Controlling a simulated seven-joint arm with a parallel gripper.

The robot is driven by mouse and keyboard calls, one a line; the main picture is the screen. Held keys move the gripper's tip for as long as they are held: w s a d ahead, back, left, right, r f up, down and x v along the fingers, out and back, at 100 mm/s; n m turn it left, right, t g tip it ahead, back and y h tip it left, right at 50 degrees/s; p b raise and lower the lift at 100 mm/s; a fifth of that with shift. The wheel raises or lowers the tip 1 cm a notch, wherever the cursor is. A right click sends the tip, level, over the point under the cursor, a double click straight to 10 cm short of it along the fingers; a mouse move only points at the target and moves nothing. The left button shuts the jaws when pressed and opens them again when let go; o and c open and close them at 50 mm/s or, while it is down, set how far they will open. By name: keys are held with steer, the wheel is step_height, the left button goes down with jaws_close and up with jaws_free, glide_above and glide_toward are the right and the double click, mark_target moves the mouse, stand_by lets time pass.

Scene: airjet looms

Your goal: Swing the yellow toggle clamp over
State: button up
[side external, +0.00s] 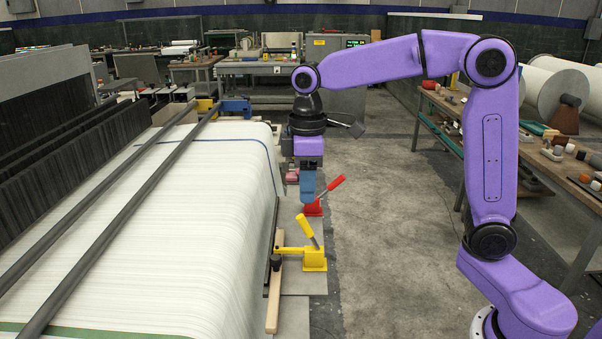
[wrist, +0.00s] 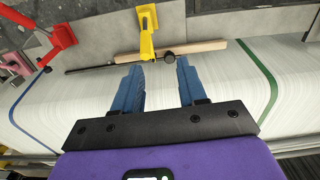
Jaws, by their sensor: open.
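The yellow toggle clamp (side external: 313,259) stands on a grey ledge beside the white fabric. Its yellow handle (side external: 306,229) tilts up and to the left, and its arm reaches left with a black tip over a wooden bar (side external: 274,290). In the wrist view the yellow clamp (wrist: 147,35) is at the top, ahead of my fingers and apart from them. My gripper (wrist: 159,68) has two blue fingers, open with nothing between them. In the side view my gripper (side external: 307,200) points down behind the yellow clamp, close to the red clamp.
A red toggle clamp (side external: 313,207) stands behind the yellow one, its handle leaning right. A pink clamp (wrist: 15,62) is at the wrist view's left edge. White fabric (side external: 170,220) fills the left side. The floor (side external: 390,220) to the right is clear.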

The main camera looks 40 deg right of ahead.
mark_target(301, 213)
steer(key=w, duration=0.1)
steer(key=w+d, duration=0.1)
steer(key=shift+w+r, duration=0.25)
steer(key=shift+w, duration=0.1)
steer(key=shift+f, duration=4.35)
steer(key=c, duration=0.8)
steer(key=shift+o, duration=0.2)
